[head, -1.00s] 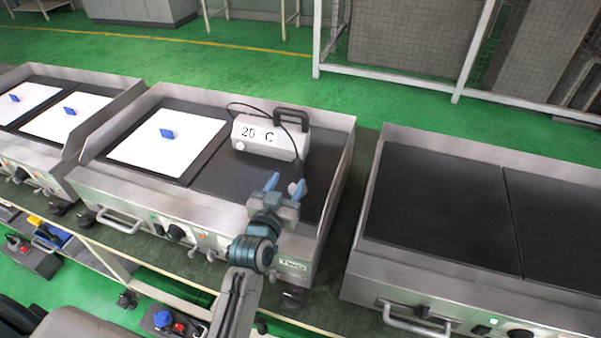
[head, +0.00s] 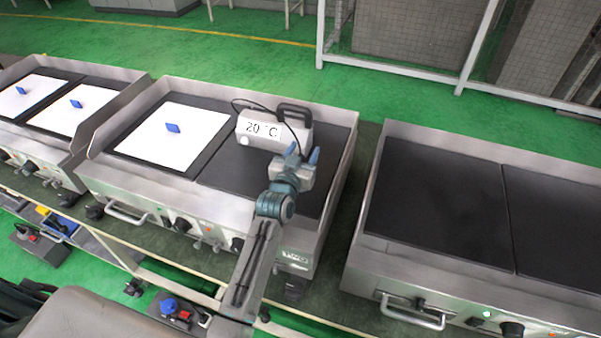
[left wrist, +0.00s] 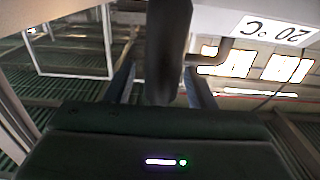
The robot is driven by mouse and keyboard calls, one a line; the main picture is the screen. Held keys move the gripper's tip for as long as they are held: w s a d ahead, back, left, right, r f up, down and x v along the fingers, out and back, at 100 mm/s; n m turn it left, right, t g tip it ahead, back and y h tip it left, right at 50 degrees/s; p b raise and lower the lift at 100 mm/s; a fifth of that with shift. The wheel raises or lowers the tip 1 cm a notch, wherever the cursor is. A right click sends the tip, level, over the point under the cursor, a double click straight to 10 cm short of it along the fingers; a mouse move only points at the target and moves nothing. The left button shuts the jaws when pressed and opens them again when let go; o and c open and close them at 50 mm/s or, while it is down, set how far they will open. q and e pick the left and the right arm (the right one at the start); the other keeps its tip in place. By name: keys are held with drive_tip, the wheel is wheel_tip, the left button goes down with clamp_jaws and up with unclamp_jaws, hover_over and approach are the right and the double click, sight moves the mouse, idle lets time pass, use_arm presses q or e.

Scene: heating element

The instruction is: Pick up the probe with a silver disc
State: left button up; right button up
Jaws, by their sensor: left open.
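The thermometer (head: 268,138) is a light grey box with a black handle, reading 20 °C, on the dark plate of the middle griddle. A thin black cable (head: 255,101) runs from it down to my left gripper (head: 303,155). That gripper is open, its blue fingers in front of the box's right end. In the left wrist view a dark, rod-like body, seemingly the probe's handle (left wrist: 166,50), stands between the two open fingers. The silver disc is not visible. In the head view the probe is mostly hidden by the gripper. My right gripper is not in view.
A white sheet with a blue knob (head: 172,128) lies on the left half of the middle griddle. The griddle's raised steel side wall (head: 343,170) is right of my gripper. Another griddle (head: 435,195) with bare dark plates stands to the right.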

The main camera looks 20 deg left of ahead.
use_arm(q)
clamp_jaws()
